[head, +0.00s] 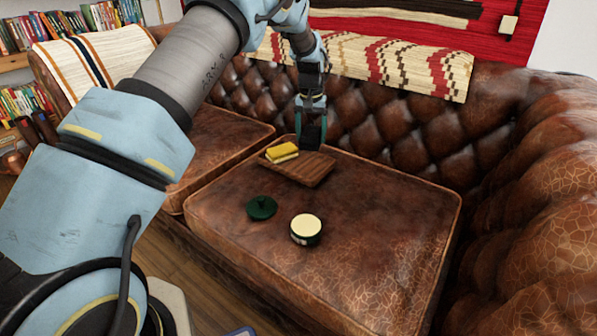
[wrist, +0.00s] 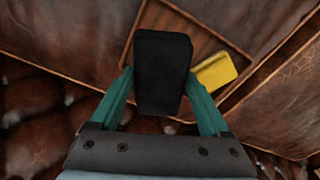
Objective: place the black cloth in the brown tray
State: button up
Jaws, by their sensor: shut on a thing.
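My gripper (head: 311,121) is shut on the black cloth (head: 312,135), a dark folded block. In the wrist view the black cloth (wrist: 162,75) sits between the two green fingers of my gripper (wrist: 160,90). The brown tray (head: 312,169) is a shallow wooden tray on the sofa seat, and it also shows in the wrist view (wrist: 200,42). The cloth is over the far right part of the tray in the head view; its exact height above it is hard to tell. A yellow sponge (head: 281,151) lies in the left part of the tray.
A round tin with a cream top (head: 306,228) and a dark green lid (head: 262,207) are on the seat in front of the tray. The tufted sofa back (head: 400,130) rises behind the tray. The right part of the seat (head: 400,215) is clear.

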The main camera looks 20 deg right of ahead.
aim_at(310, 168)
notch_tip(310, 168, down, 10)
jog(key=shift+r+b, duration=0.1)
jog(key=shift+b, duration=0.45)
jog(key=o, duration=1.2)
jog(key=shift+c, duration=0.2)
